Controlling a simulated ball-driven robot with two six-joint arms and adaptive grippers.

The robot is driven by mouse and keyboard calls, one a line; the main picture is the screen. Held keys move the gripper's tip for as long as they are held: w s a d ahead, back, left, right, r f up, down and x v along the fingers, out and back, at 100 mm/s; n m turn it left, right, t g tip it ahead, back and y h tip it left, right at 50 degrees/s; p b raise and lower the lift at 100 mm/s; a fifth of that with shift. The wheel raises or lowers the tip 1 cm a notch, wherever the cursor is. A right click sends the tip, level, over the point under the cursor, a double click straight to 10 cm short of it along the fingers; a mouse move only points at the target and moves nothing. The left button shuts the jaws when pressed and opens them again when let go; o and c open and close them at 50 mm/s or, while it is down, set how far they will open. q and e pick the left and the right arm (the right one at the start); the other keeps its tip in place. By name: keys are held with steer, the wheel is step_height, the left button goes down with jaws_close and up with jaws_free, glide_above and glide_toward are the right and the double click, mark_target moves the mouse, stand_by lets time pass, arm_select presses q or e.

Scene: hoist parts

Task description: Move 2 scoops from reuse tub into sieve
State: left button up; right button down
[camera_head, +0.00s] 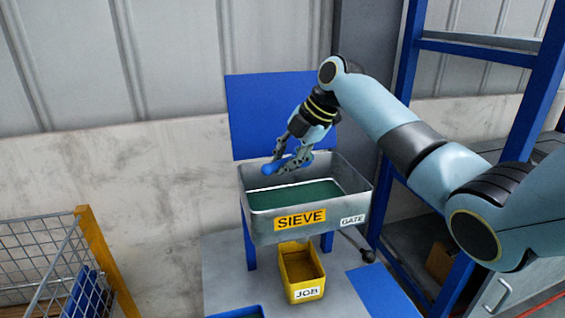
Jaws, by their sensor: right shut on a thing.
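The sieve (262,228) is a grey metal box with a green inner surface, labelled SIEVE, with a GATE label at its right front. My right gripper (291,163) hangs over the sieve's back left part, shut on a blue scoop (268,169). The scoop's rounded end points left, over the sieve. I cannot see whether anything is in the scoop. No tub marked as the reuse tub is in view. My left gripper is out of view.
A yellow JOB bin (291,266) stands below the sieve on a grey table (222,278). A blue panel (262,97) rises behind the sieve. A blue rack (548,80) stands at the right, a wire cage (40,255) at the lower left.

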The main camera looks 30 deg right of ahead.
arm_select(q)
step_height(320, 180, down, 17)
steer(key=b, duration=1.5)
steer(key=shift+b, duration=0.4)
arm_select(e)
steer(key=t, duration=0.3)
steer(key=f+m+t+y, duration=0.1)
steer(key=t, duration=0.2)
steer(key=t+y, duration=0.1)
steer(key=t, duration=0.2)
steer(key=shift+s+f, duration=0.25)
steer(key=shift+s, duration=0.1)
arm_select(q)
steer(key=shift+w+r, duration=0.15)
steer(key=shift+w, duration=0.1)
